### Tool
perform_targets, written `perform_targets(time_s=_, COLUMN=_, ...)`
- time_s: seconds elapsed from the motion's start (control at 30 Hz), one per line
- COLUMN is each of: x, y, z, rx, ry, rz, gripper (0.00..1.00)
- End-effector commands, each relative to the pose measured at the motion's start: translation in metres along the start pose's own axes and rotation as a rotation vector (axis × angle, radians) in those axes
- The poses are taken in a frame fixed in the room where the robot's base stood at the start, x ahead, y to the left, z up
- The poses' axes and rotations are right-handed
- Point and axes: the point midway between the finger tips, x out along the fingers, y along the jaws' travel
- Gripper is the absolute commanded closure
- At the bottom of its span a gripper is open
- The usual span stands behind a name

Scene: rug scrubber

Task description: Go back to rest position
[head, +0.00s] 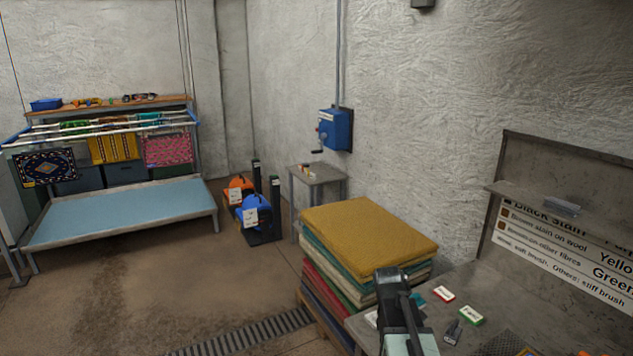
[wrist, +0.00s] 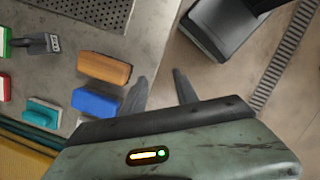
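My gripper (wrist: 160,85) shows in the wrist view with its two dark fingers apart and nothing between them. It is over the edge of the grey worktable (wrist: 165,12), with the floor showing under its right finger. An orange block (wrist: 103,68) and a blue block (wrist: 96,102) lie on the table just left of the fingers. In the head view, part of my arm (head: 405,315) rises at the bottom, in front of the table; the fingertips cannot be made out there.
A teal brush (wrist: 42,112), a metal-ended brush (wrist: 38,44) and a perforated tray (wrist: 95,10) are on the table. A stack of folded rugs (head: 368,235) stands beside it. A floor drain (head: 245,333) crosses the open floor at left.

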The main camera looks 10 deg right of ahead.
Motion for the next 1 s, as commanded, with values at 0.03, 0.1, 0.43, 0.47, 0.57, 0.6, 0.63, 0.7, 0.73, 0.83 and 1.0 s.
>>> perform_targets(time_s=0.03, x=0.0, y=-0.024, z=-0.025, rx=0.028, ry=0.023, rz=0.012, gripper=0.64)
perform_targets(time_s=0.1, x=-0.003, y=-0.054, z=-0.057, rx=0.114, ry=0.067, rz=0.02, gripper=0.64)
perform_targets(time_s=0.43, x=-0.007, y=-0.097, z=-0.095, rx=0.8, ry=0.229, rz=-0.067, gripper=0.64)
perform_targets(time_s=0.47, x=-0.007, y=-0.096, z=-0.096, rx=0.841, ry=0.233, rz=-0.072, gripper=0.64)
perform_targets(time_s=0.57, x=-0.008, y=-0.096, z=-0.098, rx=0.921, ry=0.235, rz=-0.079, gripper=0.64)
perform_targets(time_s=0.6, x=-0.008, y=-0.096, z=-0.099, rx=0.933, ry=0.234, rz=-0.08, gripper=0.64)
perform_targets(time_s=0.63, x=-0.008, y=-0.096, z=-0.099, rx=0.938, ry=0.234, rz=-0.081, gripper=0.64)
perform_targets(time_s=0.7, x=-0.008, y=-0.096, z=-0.098, rx=0.938, ry=0.234, rz=-0.081, gripper=0.64)
perform_targets(time_s=0.73, x=-0.008, y=-0.096, z=-0.098, rx=0.938, ry=0.233, rz=-0.081, gripper=0.64)
perform_targets(time_s=0.83, x=-0.008, y=-0.096, z=-0.098, rx=0.937, ry=0.233, rz=-0.08, gripper=0.64)
perform_targets(time_s=1.0, x=-0.008, y=-0.096, z=-0.098, rx=0.936, ry=0.233, rz=-0.08, gripper=0.64)
